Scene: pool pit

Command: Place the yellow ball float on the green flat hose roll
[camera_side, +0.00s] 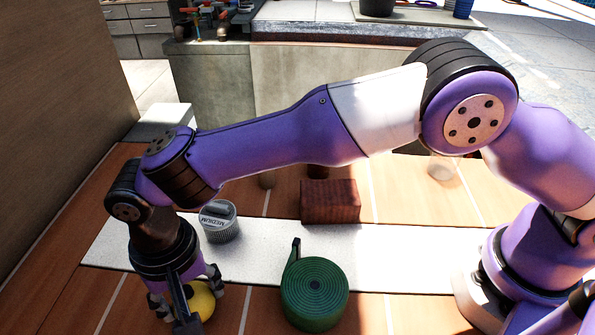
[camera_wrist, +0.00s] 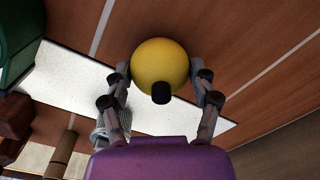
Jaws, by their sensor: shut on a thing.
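The yellow ball float (camera_side: 202,300) is at the lower left in the side view, partly hidden by my gripper (camera_side: 188,300). In the wrist view the yellow ball float (camera_wrist: 158,62) sits between the two fingers of my gripper (camera_wrist: 160,78), with a black stub on its near side. My gripper is shut on the float. The side view does not show clearly whether the float touches the table. The green flat hose roll (camera_side: 315,292) lies to the right of my gripper, with its black-tipped end pointing up. Its edge shows at the left of the wrist view (camera_wrist: 18,45).
A grey dial-topped container marked MEDIUM (camera_side: 219,222) stands behind my gripper. A red-brown block (camera_side: 330,202) stands behind the hose roll. A white strip (camera_side: 385,255) crosses the wooden table. A wall (camera_side: 50,120) rises at left. Table between float and roll is clear.

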